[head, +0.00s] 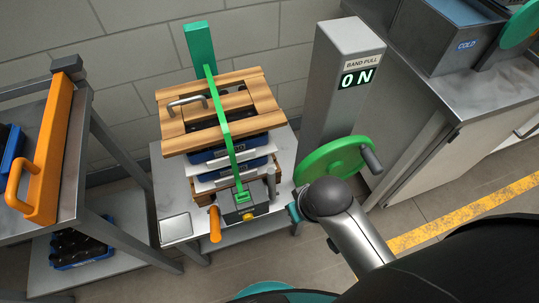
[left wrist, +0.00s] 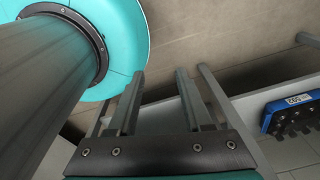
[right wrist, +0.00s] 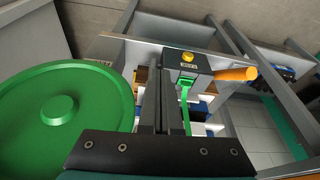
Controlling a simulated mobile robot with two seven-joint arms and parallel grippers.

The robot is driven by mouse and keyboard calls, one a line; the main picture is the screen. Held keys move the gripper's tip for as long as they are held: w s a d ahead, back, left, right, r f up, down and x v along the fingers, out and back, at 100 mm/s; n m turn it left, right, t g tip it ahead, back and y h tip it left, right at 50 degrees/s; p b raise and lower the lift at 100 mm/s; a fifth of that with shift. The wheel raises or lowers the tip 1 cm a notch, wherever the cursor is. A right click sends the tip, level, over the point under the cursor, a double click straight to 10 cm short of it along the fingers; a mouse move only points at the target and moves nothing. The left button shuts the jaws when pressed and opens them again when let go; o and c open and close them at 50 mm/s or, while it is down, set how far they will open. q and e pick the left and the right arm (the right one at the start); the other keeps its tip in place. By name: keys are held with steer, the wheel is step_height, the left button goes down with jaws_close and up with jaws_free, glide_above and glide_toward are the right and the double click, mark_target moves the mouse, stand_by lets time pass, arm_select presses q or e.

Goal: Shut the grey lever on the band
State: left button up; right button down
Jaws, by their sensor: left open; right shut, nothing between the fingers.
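The green band (head: 221,118) runs over a stack of wooden slats and blue trays. On its near end sits a grey fitting (head: 240,207) with a yellow button and an orange grip (head: 215,224) sticking out. The fitting also shows in the right wrist view (right wrist: 187,66). I cannot tell which of its grey parts is the lever. My right gripper (right wrist: 156,75) is shut and empty, close beside the fitting on the side away from the orange grip; contact is unclear. My left gripper (left wrist: 160,75) is open and empty, away from the band.
A green wheel (head: 335,160) with a grey knob stands right of the stack, before a grey post (head: 335,80) reading "BAND PULL ON". A shelf with an orange bar (head: 45,150) stands left. A metal counter (head: 480,90) is at the right.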

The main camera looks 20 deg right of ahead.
steer(key=w+a+r+m, duration=0.1)
steer(key=w+a+r, duration=0.2)
steer(key=w, duration=0.4)
steer(key=m+h, duration=0.1)
steer(key=m, duration=0.1)
glide_above(272, 184)
steer(key=w, duration=0.1)
steer(key=shift+a+f+g+p, duration=0.3)
steer(key=shift+f+g+p, duration=0.1)
steer(key=shift+f+p, duration=0.1)
steer(key=shift+w+d, duration=0.2)
steer(key=shift+w, duration=0.25)
arm_select(q)
steer(key=shift+s+d+r, duration=0.2)
steer(key=shift+s+r, duration=0.05)
steer(key=shift+r, duration=0.2)
steer(key=shift+s+d+r, duration=0.2)
steer(key=shift+s+r, duration=0.05)
steer(key=shift+r, duration=0.15)
step_height(272, 184, down, 4)
steer(key=b, duration=0.4)
steer(key=shift+f, duration=0.1)
arm_select(e)
steer(key=x, duration=1)
steer(key=shift+d, duration=0.15)
